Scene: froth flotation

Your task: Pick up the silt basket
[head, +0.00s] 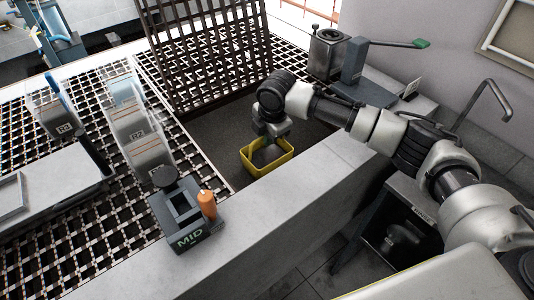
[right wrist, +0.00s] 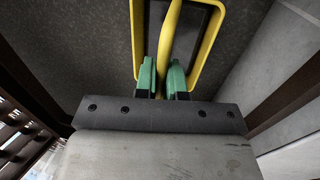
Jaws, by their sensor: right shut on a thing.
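The silt basket (head: 247,168) is a yellow-rimmed open box in the dark recess below the grating. My right gripper (head: 268,139) reaches down over it from the right. In the right wrist view the green fingertips of my right gripper (right wrist: 161,80) are shut on a yellow bar of the basket (right wrist: 208,58), which runs between them. The far part of the basket is cut off at the top of that view. I cannot tell whether the basket touches the recess floor. My left gripper is not in view.
A raised grate panel (head: 212,50) stands behind the recess. A grey concrete ledge (head: 285,200) borders it in front. A block marked MID (head: 188,238) with an orange handle stands at the ledge's left. A green-tipped lever (head: 420,43) sticks out at the back right.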

